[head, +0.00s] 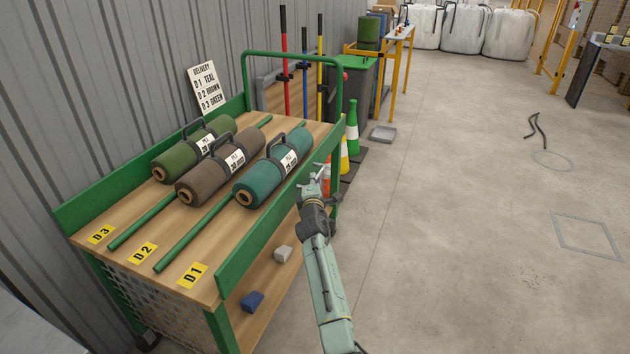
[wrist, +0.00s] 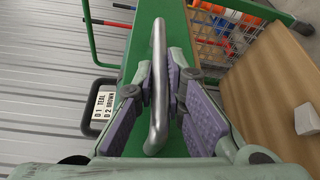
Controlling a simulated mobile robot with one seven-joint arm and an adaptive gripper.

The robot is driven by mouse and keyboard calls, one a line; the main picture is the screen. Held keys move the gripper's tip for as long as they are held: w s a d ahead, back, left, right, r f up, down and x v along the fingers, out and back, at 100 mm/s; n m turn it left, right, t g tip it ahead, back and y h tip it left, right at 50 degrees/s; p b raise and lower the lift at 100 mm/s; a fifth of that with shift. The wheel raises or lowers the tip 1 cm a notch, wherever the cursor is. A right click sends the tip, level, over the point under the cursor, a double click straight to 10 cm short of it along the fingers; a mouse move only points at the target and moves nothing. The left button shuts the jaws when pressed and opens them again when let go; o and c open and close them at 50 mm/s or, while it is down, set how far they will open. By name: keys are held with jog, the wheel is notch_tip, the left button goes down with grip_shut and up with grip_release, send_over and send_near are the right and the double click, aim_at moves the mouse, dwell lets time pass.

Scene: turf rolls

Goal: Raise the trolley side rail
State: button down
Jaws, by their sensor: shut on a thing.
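The green trolley (head: 222,338) stands along the wall. Its green side rail (head: 262,232) runs along the deck's right edge and appears to stand up above it; I cannot tell its exact tilt. The rail's metal handle (wrist: 157,80) is a bent grey bar on the green panel (wrist: 178,35). My gripper (head: 318,176) is at the rail's far part, on the aisle side. In the wrist view its purple-padded fingers (wrist: 160,92) are shut on the handle. Fingers and handle are small in the head view.
Green (head: 180,155), brown (head: 220,172) and teal (head: 268,178) rolls lie on the deck between green bars. A grey block (head: 283,254) and a blue block (head: 252,301) rest on the lower shelf. Cones (head: 352,130) stand beyond the trolley. The floor at right is mostly clear.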

jog(key=shift+r, duration=0.2)
jog(key=c, duration=1.7)
grip_release()
jog(key=shift+f, duration=0.15)
jog(key=shift+o, duration=0.2)
jog(key=shift+s, duration=0.6)
jog(key=s+r, duration=0.1)
jog(key=s, duration=0.9)
jog(key=shift+s+d, duration=0.35)
jog(key=shift+s, duration=0.05)
